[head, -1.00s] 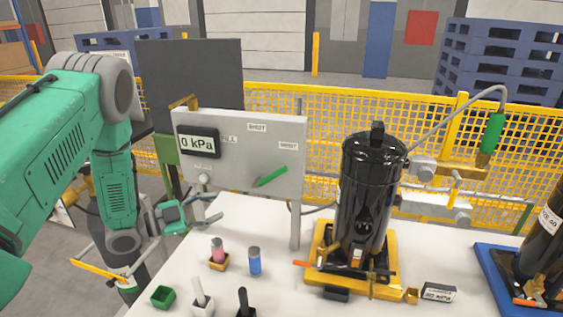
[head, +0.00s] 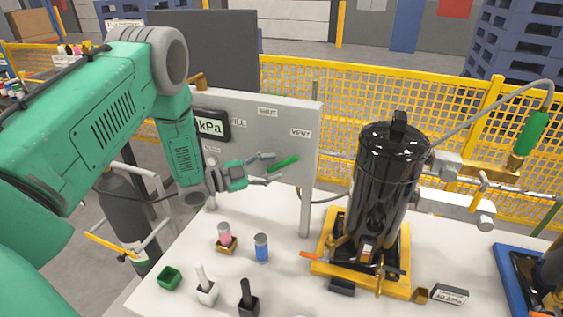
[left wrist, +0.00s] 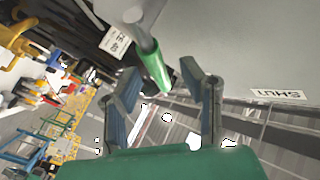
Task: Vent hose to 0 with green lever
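The green lever (head: 284,163) is on the grey panel (head: 265,112), tilted up to the right, below the SHUT label (head: 267,112) and VENT label (head: 300,133). My left gripper (head: 271,168) is open beside the lever's left end. In the left wrist view the lever (left wrist: 155,69) shows between and just beyond the spread fingers; I see no grip on it. The gauge (head: 211,126) shows "kPa"; my arm hides its number. The hose (head: 320,196) is partly seen behind the panel post. My right gripper is out of view.
A black cylinder (head: 384,185) stands on a yellow base (head: 325,262) right of the panel. On the white table (head: 290,275) are a pink-topped item (head: 224,233), a blue one (head: 261,247), small holders and a labelled block (head: 449,295). A yellow mesh fence (head: 330,95) stands behind.

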